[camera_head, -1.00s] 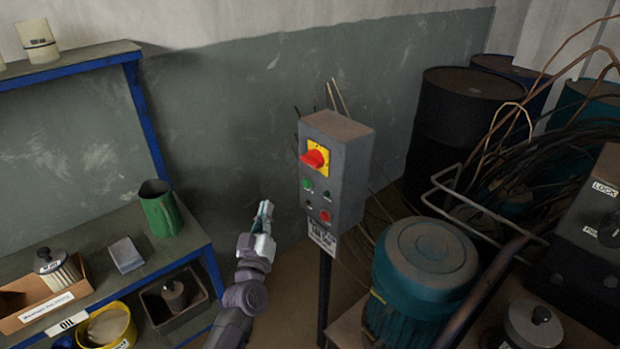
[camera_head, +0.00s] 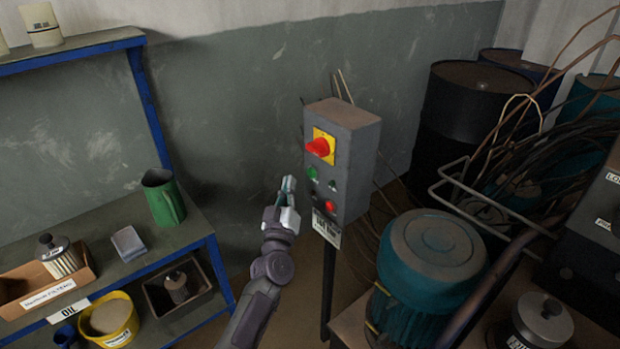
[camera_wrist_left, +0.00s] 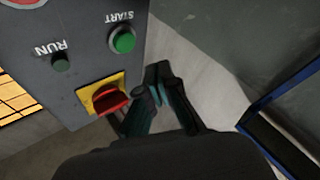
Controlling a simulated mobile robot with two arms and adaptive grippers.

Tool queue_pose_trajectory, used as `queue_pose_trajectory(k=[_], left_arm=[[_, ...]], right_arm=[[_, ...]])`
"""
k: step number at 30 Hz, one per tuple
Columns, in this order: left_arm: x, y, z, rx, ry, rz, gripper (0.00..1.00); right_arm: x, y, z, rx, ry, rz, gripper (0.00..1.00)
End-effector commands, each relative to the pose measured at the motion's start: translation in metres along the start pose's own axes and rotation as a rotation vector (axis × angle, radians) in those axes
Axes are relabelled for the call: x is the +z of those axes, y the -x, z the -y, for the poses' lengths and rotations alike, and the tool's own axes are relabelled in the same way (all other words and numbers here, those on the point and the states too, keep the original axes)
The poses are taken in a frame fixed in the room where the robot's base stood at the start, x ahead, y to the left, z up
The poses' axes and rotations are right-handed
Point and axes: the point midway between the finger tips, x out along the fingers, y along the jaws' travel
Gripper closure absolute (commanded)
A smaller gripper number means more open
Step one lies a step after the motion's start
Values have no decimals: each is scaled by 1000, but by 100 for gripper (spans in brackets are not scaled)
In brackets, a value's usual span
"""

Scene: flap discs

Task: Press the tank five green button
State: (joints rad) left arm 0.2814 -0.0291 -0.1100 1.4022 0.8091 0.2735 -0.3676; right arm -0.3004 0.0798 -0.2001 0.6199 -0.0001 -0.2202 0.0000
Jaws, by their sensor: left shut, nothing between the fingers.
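The grey control box (camera_head: 350,150) stands on a post in front of the wall. Its green button (camera_head: 312,173) is on the front face, below the red rotary switch (camera_head: 320,147) on a yellow plate. In the left wrist view the green button (camera_wrist_left: 123,40) is under upside-down START lettering. My left gripper (camera_head: 289,184) is shut and empty, just left of the box's front face in the head view. In the left wrist view its fingertips (camera_wrist_left: 158,75) are beside the box edge, apart from the button. No tank number is readable. My right gripper is not in view.
A red button (camera_head: 330,207) and a label plate (camera_head: 326,229) are lower on the box. A teal motor (camera_head: 432,250) stands at right. A blue-framed shelf (camera_head: 185,250) with a green jug (camera_head: 162,197) is at left.

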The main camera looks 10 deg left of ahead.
Motion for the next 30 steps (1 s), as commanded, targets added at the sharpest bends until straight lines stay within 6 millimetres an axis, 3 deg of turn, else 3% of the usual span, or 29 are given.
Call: queue_pose_trajectory(k=[9, 30], left_arm=[[15, -20, -14, 0, 0, 0, 100], [16, -22, -16, 0, -1, 0, 100]], right_arm=[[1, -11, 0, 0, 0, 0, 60], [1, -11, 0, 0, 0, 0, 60]])
